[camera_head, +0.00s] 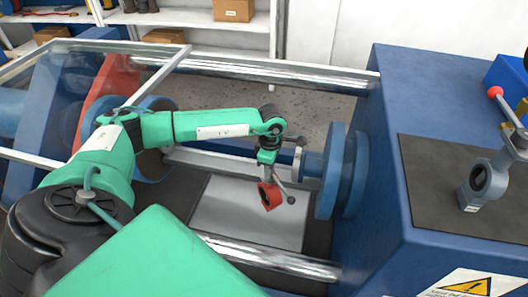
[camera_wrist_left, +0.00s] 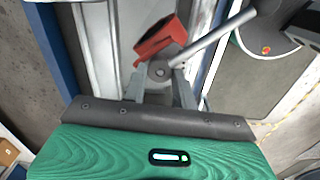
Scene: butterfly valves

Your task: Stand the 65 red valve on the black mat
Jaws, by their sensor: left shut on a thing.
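The red valve (camera_head: 270,194) hangs tilted below my left gripper (camera_head: 268,158) in the head view, over the machine's bright metal bed. In the left wrist view, the red valve body (camera_wrist_left: 160,38) shows just beyond the fingers of my left gripper (camera_wrist_left: 160,82), which are shut on the valve's neck. Its grey lever sticks out to the right. No number on it can be read. The black mat (camera_head: 432,185) lies on top of the blue cabinet at the right, well apart from the gripper. My right gripper is not in view.
A grey-blue valve (camera_head: 483,185) with a red-knobbed lever stands upright on the mat's right part. The mat's left part is bare. The blue cabinet (camera_head: 395,115) with a round flange (camera_head: 340,170) stands between gripper and mat. A metal rail (camera_head: 270,72) runs behind.

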